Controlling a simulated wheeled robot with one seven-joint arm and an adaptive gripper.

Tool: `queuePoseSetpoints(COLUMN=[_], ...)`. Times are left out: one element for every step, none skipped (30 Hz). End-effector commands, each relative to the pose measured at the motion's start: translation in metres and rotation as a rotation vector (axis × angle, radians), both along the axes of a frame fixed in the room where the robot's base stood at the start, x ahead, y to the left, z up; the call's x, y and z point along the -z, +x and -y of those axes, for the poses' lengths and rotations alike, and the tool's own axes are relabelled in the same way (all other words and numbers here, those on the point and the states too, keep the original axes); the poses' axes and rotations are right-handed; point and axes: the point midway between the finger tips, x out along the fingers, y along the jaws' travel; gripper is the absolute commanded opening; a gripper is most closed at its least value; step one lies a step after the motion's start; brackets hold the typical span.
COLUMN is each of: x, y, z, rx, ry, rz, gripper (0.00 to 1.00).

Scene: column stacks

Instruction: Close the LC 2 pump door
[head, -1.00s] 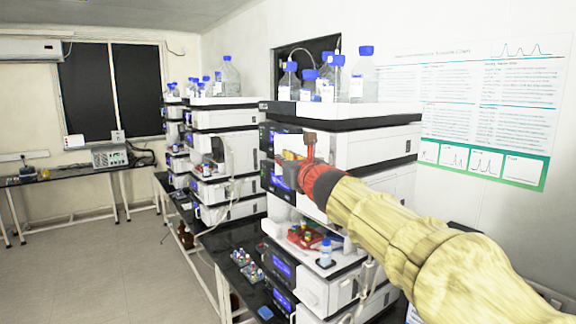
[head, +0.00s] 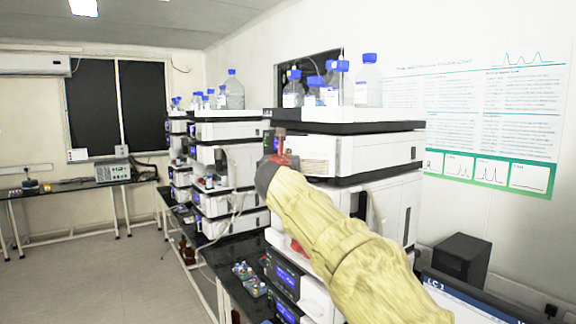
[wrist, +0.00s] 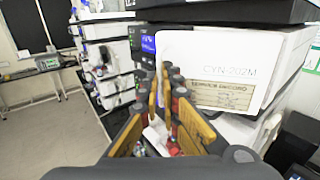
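My gripper (head: 280,150) is beside the front left edge of a white module high in the nearer column stack, in the head view. In the wrist view, the fingers of my gripper (wrist: 165,88) reach forward with a narrow gap between their tips and nothing clearly held. A white panel marked CYN-202M, which looks like the pump door (wrist: 225,60), is just right of the fingertips. It also shows in the head view as a white door face (head: 308,150) with a tan label. I cannot tell its exact opening angle or whether a finger touches it.
A blue-lit display (wrist: 148,44) is left of the panel. Blue-capped bottles (head: 368,82) stand on top of the stack. A second stack (head: 228,160) stands behind, to the left. A dark box (head: 462,260) is at the right. The floor (head: 90,270) at left is clear.

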Motion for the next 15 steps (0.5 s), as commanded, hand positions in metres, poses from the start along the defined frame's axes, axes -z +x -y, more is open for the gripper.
queuePoseSetpoints(x=[-0.001,-0.001,-0.002,-0.003,-0.004,-0.005,-0.005,-0.006,-0.006,-0.006,-0.006,-0.007,-0.007,-0.008,-0.008], y=[0.006,0.01,0.015,0.019,0.022,0.026,0.029,0.032,0.036,0.038,0.041,0.044,0.046,0.048,0.051], z=[-0.015,-0.014,-0.014,-0.014,-0.013,-0.013,-0.012,-0.011,-0.011,-0.01,-0.01,-0.009,-0.008,-0.008,-0.006], rx=[0.013,0.037,0.069,0.09,0.111,0.138,0.157,0.176,0.2,0.217,0.233,0.255,0.271,0.286,0.307], ry=[-0.001,-0.001,-0.003,-0.002,-0.001,-0.002,-0.002,-0.002,-0.002,-0.002,-0.002,-0.002,-0.002,-0.002,-0.002], rz=[0.002,0.002,0.001,0.001,0.001,0.001,0.0,0.001,0.001,0.001,0.001,0.001,0.001,0.001,0.001], gripper=[0.0,0.0,0.0,0.0,0.0,0.0,0.0,0.0,0.0,0.0,0.0,0.0,0.0,0.0,0.0])
